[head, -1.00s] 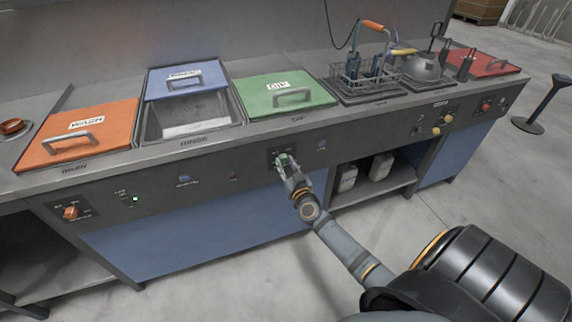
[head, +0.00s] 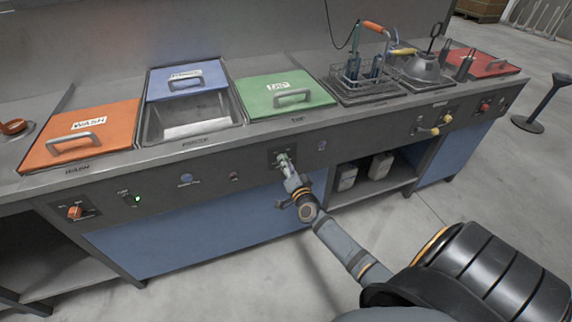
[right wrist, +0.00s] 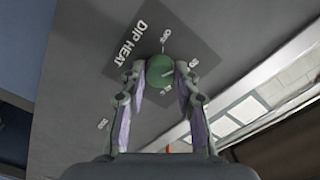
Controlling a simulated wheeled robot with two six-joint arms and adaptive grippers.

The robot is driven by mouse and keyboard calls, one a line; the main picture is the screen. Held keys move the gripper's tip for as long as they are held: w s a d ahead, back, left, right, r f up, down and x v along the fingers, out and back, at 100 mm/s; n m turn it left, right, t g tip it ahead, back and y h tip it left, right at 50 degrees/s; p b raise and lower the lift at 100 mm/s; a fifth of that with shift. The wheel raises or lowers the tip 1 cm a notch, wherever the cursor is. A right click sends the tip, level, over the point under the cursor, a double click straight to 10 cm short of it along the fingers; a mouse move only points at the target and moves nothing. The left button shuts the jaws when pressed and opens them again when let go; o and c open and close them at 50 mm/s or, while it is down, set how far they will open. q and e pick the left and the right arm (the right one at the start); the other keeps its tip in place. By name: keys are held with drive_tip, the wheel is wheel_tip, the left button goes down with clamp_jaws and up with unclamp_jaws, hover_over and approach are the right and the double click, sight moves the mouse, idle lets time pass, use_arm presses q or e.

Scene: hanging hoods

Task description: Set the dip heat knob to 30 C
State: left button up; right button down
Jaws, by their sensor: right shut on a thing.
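The green dip heat knob (right wrist: 160,72) is on a dark plate marked DIP HEAT (right wrist: 130,48), with OFF printed above it. A pale pointer line on the knob appears to slant up and right towards a small mark; I cannot read that mark surely. My right gripper (right wrist: 161,76) is shut on the knob, one finger on each side. In the head view my right gripper (head: 284,164) reaches the panel below the green DIP lid (head: 300,88). The knob is mostly hidden there. My left gripper is not in view.
The orange WASH lid (head: 105,125) and partly open blue-lidded rinse tank (head: 186,85) are to the left. An orange knob (head: 75,212) and a lit green lamp (head: 138,198) are on the left panel. Yellow handles (head: 430,131) stick out at right. The floor in front is clear.

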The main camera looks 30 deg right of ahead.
drive_tip(key=m, duration=0.4)
drive_tip(key=shift+m, duration=0.7)
drive_tip(key=c, duration=1)
unclamp_jaws()
drive_tip(key=v, duration=1.2)
drive_tip(key=shift+f, duration=0.1)
